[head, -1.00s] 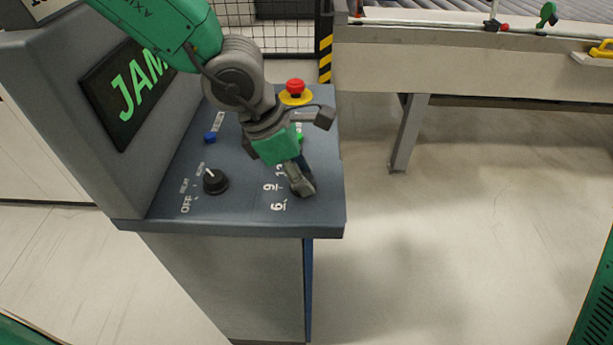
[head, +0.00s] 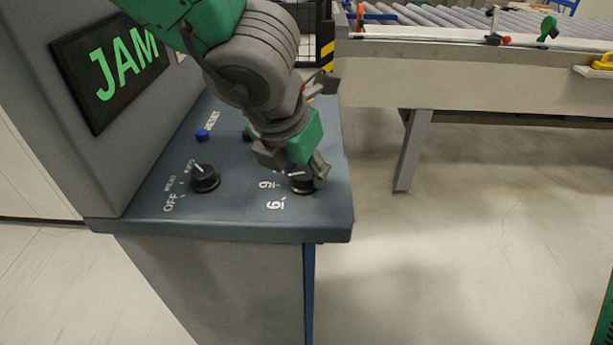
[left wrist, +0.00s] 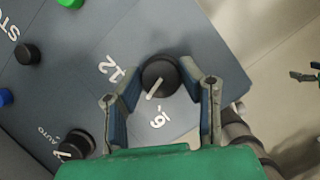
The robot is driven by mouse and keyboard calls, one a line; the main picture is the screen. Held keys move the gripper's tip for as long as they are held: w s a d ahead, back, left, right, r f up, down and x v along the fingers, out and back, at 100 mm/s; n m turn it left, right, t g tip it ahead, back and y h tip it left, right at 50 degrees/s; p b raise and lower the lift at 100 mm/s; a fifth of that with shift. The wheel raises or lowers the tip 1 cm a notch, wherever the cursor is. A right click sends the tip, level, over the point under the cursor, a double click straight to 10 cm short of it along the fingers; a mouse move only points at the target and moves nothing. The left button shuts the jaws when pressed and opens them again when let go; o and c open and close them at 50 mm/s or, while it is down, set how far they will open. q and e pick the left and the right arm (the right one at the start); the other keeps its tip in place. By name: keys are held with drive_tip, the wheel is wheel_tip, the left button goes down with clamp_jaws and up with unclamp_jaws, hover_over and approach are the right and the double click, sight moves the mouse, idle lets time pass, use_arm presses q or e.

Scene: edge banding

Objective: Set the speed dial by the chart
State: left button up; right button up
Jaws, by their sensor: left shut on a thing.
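The speed dial (head: 302,182) is a black round knob near the right front corner of the grey console (head: 240,215). What seems to be my right gripper (left wrist: 304,75) shows small at the right edge there. The chart is not recognisable in these views.
A second black knob (head: 205,178) marked OFF and AUTO sits left of the dial. A blue button (head: 202,135) is behind it. The JAM screen (head: 110,65) stands at the left. A roller conveyor (head: 450,75) is behind; the floor right of the console is clear.

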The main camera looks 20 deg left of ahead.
use_arm(q)
drive_tip(key=n, duration=0.2)
drive_tip(key=n+y, duration=0.2)
drive_tip(key=n, duration=0.1)
drive_tip(key=shift+s+f+n+b, duration=0.25)
drive_tip(key=shift+f+n+b, duration=0.05)
drive_tip(key=shift+b, duration=0.05)
drive_tip(key=shift+d, duration=0.1)
idle(0.4)
drive_tip(key=o, duration=1.1)
drive_tip(key=shift+r, duration=0.15)
drive_tip(key=shift+d+r, duration=0.15)
drive_tip(key=shift+r, duration=0.35)
drive_tip(key=v, duration=1.1)
drive_tip(key=shift+d, duration=0.15)
drive_tip(key=shift+f, duration=0.1)
